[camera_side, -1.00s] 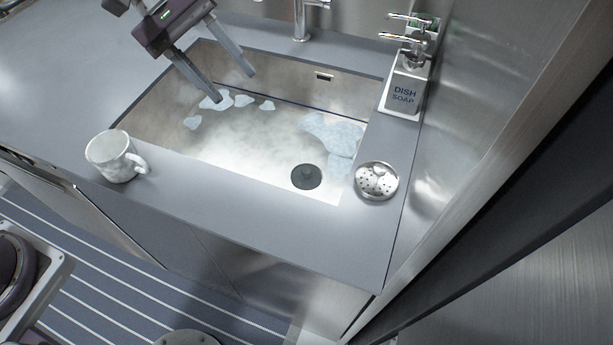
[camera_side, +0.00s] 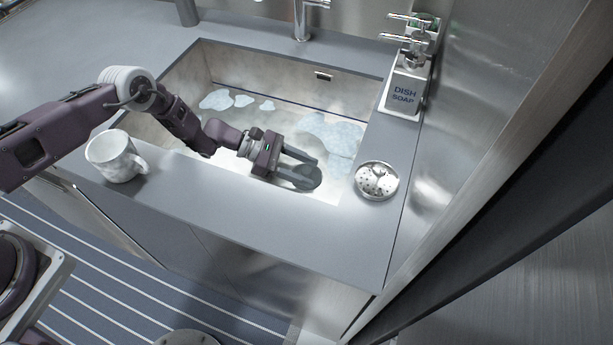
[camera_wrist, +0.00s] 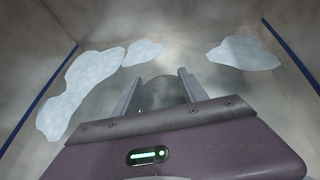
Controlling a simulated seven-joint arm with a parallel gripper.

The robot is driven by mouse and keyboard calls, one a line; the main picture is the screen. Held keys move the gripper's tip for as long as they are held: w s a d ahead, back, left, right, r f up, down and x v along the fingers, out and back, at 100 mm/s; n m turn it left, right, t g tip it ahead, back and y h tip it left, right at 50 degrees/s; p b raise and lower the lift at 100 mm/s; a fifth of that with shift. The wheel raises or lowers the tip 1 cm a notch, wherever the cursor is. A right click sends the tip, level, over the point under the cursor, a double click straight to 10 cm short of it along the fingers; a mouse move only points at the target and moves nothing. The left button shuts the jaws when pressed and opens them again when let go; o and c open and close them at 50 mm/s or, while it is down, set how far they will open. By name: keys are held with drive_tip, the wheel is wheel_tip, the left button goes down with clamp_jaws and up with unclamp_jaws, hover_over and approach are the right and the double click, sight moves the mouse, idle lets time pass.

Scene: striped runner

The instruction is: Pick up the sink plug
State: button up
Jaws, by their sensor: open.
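The sink plug (camera_side: 309,176) is a dark grey round disc at the near right of the sink floor in the side view. My gripper (camera_side: 308,172) is low in the sink with its two fingers open, reaching toward the right and lying on either side of the plug. The fingers partly cover the plug. In the wrist view the plug (camera_wrist: 162,92) shows as a dark shape between the two open fingers (camera_wrist: 160,88), its lower part hidden by the gripper body. I cannot tell whether the fingers touch it.
The sink (camera_side: 225,65) has pale foam patches (camera_side: 330,130) on its floor. A white mug (camera_side: 112,155) stands on the counter at left. The faucet (camera_side: 301,20) rises at the back.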

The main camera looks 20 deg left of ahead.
drive_tip(key=shift+d+f, duration=0.1)
drive_tip(key=shift+d, duration=0.15)
clamp_jaws()
